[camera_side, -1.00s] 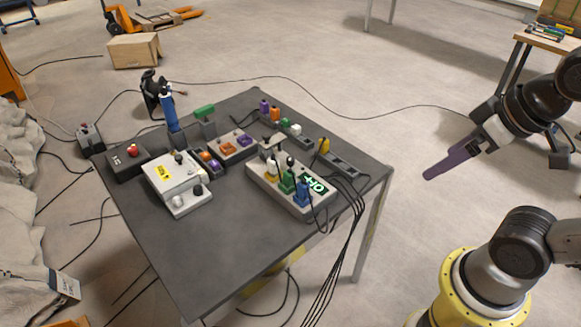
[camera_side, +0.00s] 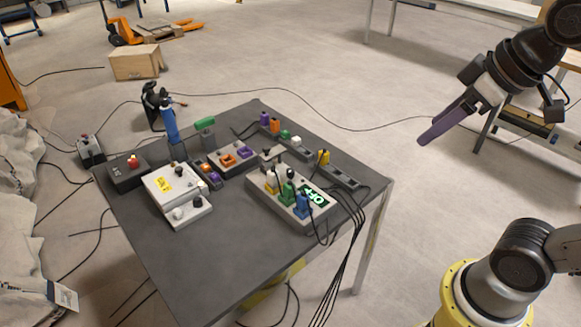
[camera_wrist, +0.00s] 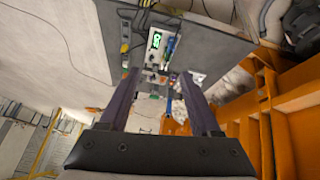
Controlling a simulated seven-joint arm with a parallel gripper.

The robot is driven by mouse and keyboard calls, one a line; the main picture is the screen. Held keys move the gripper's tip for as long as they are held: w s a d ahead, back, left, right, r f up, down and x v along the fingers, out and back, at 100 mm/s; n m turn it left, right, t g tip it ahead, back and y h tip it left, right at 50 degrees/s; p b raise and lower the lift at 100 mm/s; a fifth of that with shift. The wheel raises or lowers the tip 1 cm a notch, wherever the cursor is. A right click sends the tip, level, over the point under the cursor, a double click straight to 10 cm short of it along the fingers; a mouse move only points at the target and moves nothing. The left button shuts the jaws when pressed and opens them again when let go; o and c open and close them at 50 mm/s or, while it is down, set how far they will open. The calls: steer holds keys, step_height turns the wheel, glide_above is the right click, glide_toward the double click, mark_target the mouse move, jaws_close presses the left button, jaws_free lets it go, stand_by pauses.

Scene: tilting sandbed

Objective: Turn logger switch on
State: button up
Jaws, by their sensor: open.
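A pale grey box (camera_side: 262,190) with a green-lit display (camera_side: 313,197) stands on the right part of the dark table; I take it as the logger. The lit text seems to read OFF, but is small. Yellow, green (camera_side: 288,193) and blue (camera_side: 303,205) plugs or levers stand on it; I cannot tell which part is the switch. The display also shows in the wrist view (camera_wrist: 156,41), beyond my fingers. My gripper (camera_side: 424,141), with long purple fingers, is in the air right of the table, apart from everything. Its fingers are spread and empty in the wrist view (camera_wrist: 160,76).
A white box with a yellow label (camera_side: 164,184), a dark box with a red button (camera_side: 127,172) and an upright blue-handled tool (camera_side: 169,125) stand on the left. Small coloured blocks line the back. Black cables hang over the table's right edge. The table's front (camera_side: 215,270) is clear.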

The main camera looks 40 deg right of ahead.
steer(key=w+r, duration=0.3)
steer(key=w, duration=0.3)
steer(key=n+g, duration=0.3)
steer(key=g, duration=0.3)
glide_above(291, 170)
step_height(291, 170, down, 22)
step_height(291, 170, down, 14)
steer(key=shift+w+r, duration=0.1)
steer(key=shift+r, duration=0.05)
jaws_close()
